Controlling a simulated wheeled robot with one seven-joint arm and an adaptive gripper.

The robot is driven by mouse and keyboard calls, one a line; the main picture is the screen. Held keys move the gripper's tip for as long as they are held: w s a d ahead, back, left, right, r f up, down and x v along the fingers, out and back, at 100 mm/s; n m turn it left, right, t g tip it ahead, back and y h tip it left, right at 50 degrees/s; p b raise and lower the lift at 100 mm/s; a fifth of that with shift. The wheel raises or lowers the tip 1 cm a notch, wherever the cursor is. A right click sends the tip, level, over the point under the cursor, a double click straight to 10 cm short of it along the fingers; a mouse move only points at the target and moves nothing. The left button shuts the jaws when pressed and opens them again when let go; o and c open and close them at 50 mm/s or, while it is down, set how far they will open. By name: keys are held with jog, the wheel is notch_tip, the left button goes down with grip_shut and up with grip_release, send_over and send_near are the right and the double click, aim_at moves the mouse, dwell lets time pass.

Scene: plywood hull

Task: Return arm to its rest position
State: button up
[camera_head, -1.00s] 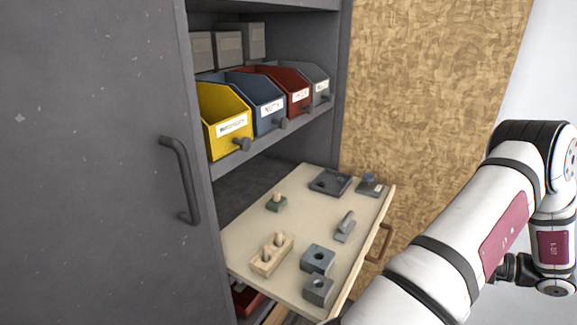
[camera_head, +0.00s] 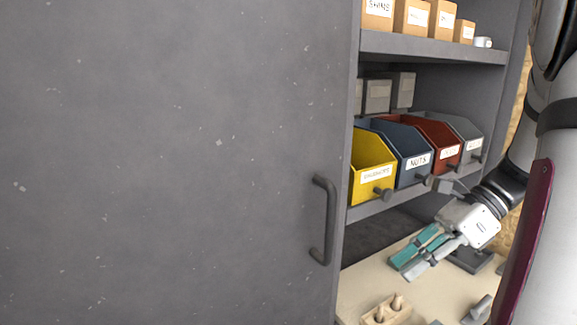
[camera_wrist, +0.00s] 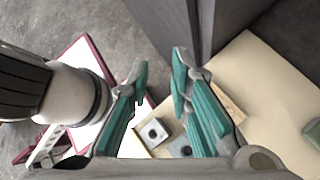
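My gripper (camera_head: 418,257) shows at the right in the head view, above the pulled-out board of the cabinet. Its teal fingers also show in the wrist view (camera_wrist: 160,85); they are spread apart with nothing between them. My white arm comes down along the right edge of the head view and hides part of the board and the cabinet's right side.
The cream board (camera_head: 362,283) bears a wooden block with pegs (camera_head: 387,312) and several grey blocks, including one in the wrist view (camera_wrist: 153,132). Yellow (camera_head: 371,172), blue, red and grey bins stand on the shelf above. A grey door with a handle (camera_head: 324,220) fills the left.

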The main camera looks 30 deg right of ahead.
jog(key=s+a+n+g+h, duration=0.1)
jog(key=s+a+n+h, duration=0.4)
jog(key=a+n, duration=0.6)
jog(key=s+a+n+g+h, duration=0.1)
jog(key=s+a+n+h, duration=0.45)
jog(key=n, duration=0.95)
notch_tip(320, 180, up, 19)
jog(key=a+t+y+p, duration=0.1)
jog(key=a+t+p, duration=0.1)
jog(key=p, duration=1.4)
jog(key=shift+t+p, duration=0.35)
jog(key=shift+t, duration=0.15)
